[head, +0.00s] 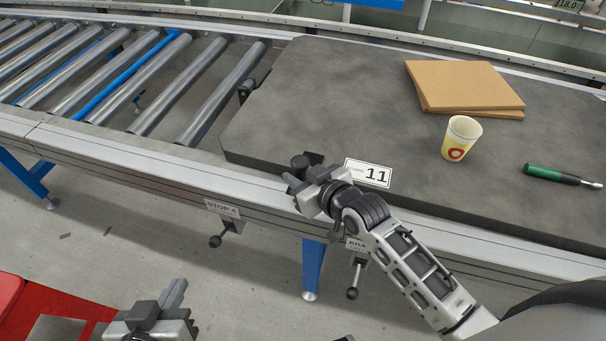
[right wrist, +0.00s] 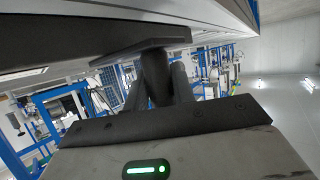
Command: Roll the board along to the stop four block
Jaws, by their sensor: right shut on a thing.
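The board (head: 290,110) is a thick dark grey slab with a white "11" label (head: 368,173), lying flat on the roller conveyor. My right gripper (head: 308,184) is at its near left edge, shut on a dark knob-like handle (head: 300,162). The right wrist view shows this handle as a dark post (right wrist: 155,78) between the fingers, below a flat plate. The "STOP 4" label (head: 222,207) is on the front rail, left of my right gripper. A small black block (head: 246,90) shows at the board's far left edge. My left gripper (head: 172,308) is low at lower left, away from the board; its jaw opening is unclear.
On the board are brown sheets (head: 465,86), a paper cup (head: 461,138) and a green-handled tool (head: 560,176). Bare rollers (head: 180,88) lie left of the board. Levers (head: 215,241) hang below the front rail. A red surface (head: 50,312) is at lower left.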

